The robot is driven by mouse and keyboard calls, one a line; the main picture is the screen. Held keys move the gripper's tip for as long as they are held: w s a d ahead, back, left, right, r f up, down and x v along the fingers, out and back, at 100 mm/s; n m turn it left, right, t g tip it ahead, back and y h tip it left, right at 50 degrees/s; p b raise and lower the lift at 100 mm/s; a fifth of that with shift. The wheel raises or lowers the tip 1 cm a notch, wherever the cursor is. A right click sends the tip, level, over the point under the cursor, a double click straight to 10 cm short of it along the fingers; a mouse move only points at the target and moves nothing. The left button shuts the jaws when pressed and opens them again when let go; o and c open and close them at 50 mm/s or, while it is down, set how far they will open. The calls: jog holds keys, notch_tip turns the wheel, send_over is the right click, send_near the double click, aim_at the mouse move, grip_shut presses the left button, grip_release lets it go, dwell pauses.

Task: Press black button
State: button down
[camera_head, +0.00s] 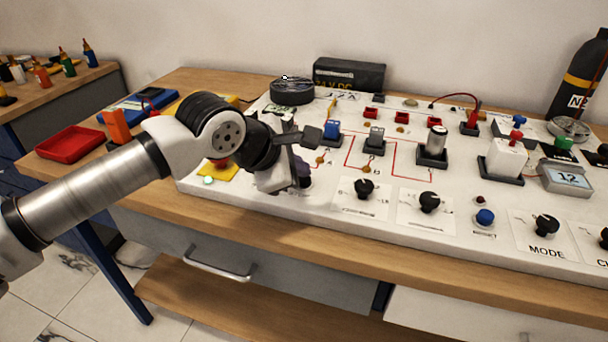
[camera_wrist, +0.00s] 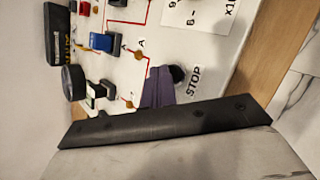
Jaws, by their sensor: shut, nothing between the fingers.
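A dark, round black button (camera_wrist: 178,74) sits on the white panel beside the printed word STOP in the wrist view. My gripper (camera_wrist: 158,86) shows there as shut, purple-grey fingers next to the button, partly covering its edge. Whether they touch it I cannot tell. In the head view my gripper (camera_head: 301,176) points down, low over the front left part of the panel (camera_head: 330,228). It holds nothing.
Black knobs (camera_head: 429,202) and a blue button (camera_head: 485,217) stand right of my gripper. Blue (camera_head: 332,130) and white (camera_head: 506,157) components rise behind and to the right. A red tray (camera_head: 70,142) lies at left. The bench's wooden front edge (camera_head: 400,259) is clear.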

jog(key=shift+r, duration=0.75)
notch_tip(320, 180, up, 5)
jog(key=p, duration=0.3)
dwell(0.6)
